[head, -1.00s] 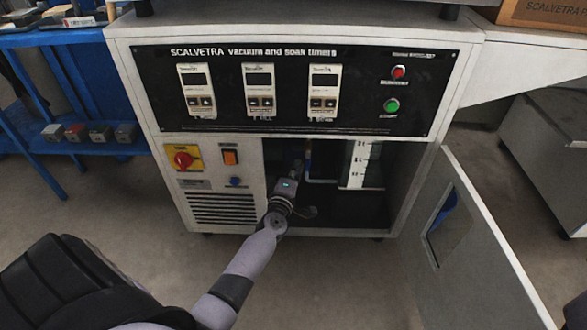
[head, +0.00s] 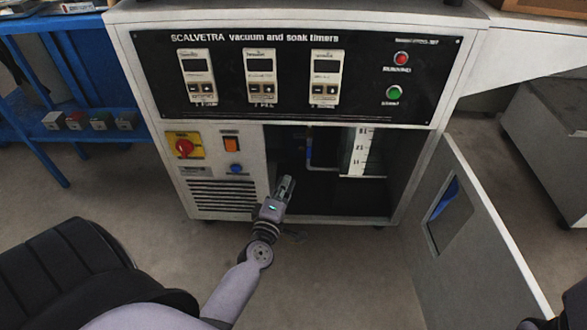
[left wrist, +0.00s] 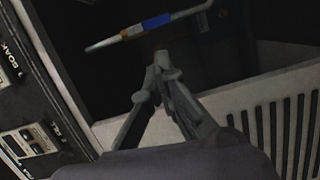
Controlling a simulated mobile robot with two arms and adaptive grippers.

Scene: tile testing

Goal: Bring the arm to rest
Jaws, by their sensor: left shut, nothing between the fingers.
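My left gripper (head: 286,186) is at the lower left of the cabinet's open compartment (head: 330,198), in front of its opening. Its arm comes in from the lower left of the head view. In the left wrist view the gripper's fingers (left wrist: 158,72) meet at the tips, with nothing between them. A pipe with a blue band (left wrist: 157,21) shows beyond the fingertips, apart from them. At the right edge of the head view only a dark piece shows low down, and I cannot make out a right gripper.
The compartment door (head: 465,230) stands swung open to the right. A white scale (head: 362,152) is inside the compartment. The timer panel (head: 290,75) is above, and a vent grille (head: 222,196) is left of the opening. A blue shelf (head: 95,133) holds several small blocks. Floor in front is clear.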

